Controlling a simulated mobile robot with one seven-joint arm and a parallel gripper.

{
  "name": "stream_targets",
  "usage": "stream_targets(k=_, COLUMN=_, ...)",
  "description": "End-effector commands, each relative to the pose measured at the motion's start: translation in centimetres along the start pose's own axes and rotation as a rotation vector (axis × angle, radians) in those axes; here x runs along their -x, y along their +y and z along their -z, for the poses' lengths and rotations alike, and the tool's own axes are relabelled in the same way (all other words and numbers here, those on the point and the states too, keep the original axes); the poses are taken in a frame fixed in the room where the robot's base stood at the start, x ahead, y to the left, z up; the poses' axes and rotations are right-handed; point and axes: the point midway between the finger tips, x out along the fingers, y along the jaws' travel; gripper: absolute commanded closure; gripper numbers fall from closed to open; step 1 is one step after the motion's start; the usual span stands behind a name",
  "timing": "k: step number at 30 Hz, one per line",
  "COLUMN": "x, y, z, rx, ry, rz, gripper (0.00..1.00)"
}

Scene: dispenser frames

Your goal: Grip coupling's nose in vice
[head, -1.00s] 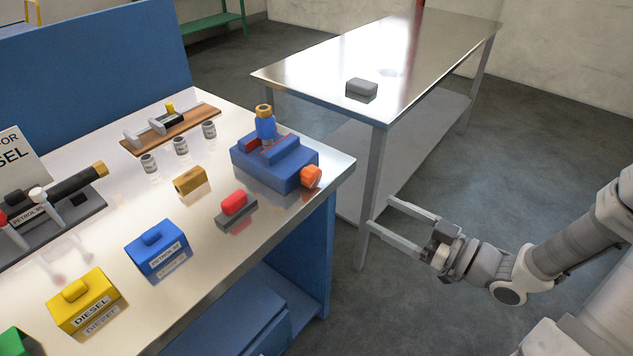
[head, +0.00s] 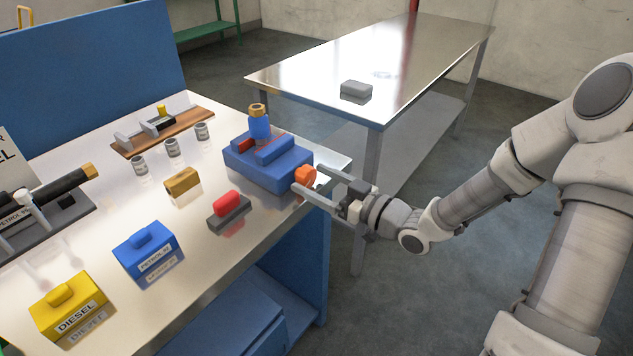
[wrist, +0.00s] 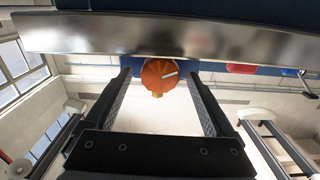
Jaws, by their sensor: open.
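The blue vice (head: 262,163) sits at the bench's right corner, with red strips at its jaws. Its orange knob (head: 305,174) faces my gripper and carries a white mark in the wrist view (wrist: 160,74). The coupling (head: 259,126), blue with a brass-coloured top, stands upright at the vice jaws. Its lower end is hidden, so I cannot tell how tightly the jaws hold it. My gripper (head: 309,181) is open and empty, its fingers spread to either side of the knob. In the wrist view the knob shows between the fingertips, with gaps on both sides.
A red-topped grey block (head: 228,209), a brass-coloured block (head: 183,181) and several small jars (head: 172,148) stand left of the vice. Blue (head: 146,252) and yellow (head: 68,306) labelled blocks lie nearer. A steel table (head: 420,65) with a grey block stands behind.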

Motion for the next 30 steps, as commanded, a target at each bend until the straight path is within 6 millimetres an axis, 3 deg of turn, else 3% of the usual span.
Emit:
stream_targets(k=7, x=-0.07, y=0.01, z=0.01, rx=0.0, ry=0.0, rz=0.0, gripper=0.11)
stream_targets(k=21, x=-0.03, y=0.01, z=0.01, rx=0.0, ry=0.0, rz=0.0, gripper=0.96)
stream_targets(k=30, x=-0.03, y=0.0, z=0.2, rx=-0.047, ry=0.0, rz=0.0, gripper=0.97)
